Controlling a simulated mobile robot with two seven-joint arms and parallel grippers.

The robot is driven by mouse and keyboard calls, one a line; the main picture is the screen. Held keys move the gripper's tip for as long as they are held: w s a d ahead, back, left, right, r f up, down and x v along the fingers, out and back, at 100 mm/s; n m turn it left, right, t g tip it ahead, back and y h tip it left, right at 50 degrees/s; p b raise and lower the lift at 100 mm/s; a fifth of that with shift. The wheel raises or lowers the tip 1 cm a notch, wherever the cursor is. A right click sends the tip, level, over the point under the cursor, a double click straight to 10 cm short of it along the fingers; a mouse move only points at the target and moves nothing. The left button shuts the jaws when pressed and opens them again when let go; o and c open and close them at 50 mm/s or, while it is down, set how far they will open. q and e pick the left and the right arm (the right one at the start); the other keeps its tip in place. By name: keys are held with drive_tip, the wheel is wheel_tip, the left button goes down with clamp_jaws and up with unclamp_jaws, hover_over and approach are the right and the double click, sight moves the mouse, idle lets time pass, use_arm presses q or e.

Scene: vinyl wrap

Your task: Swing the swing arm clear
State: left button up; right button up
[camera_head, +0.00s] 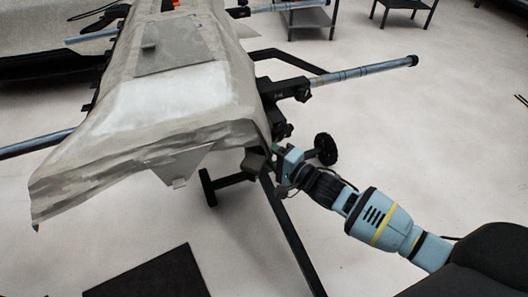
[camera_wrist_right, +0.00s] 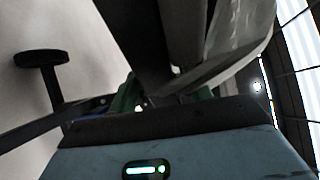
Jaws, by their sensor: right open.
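A grey-blue tube arm (camera_head: 360,71) with a black end cap sticks out to the right from a black clamp bracket (camera_head: 286,90) at the panel's right edge. It looks like the swing arm. My right gripper (camera_head: 275,152) is below that bracket, at the wrapped panel's lower right corner. In the right wrist view its open fingers (camera_wrist_right: 165,95) stand either side of a dark part that I cannot identify. Whether they touch it is hidden. My left gripper is not in view.
The panel (camera_head: 165,95), covered in wrinkled grey wrap, rests on a black stand (camera_head: 290,235). A black round knob (camera_head: 326,149) is close to my right wrist. Another tube (camera_head: 38,143) sticks out on the left. A dark mat (camera_head: 155,278) lies on the floor.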

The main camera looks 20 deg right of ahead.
drive_tip(key=shift+c, duration=0.4)
clamp_jaws()
drive_tip(key=shift+d, duration=0.1)
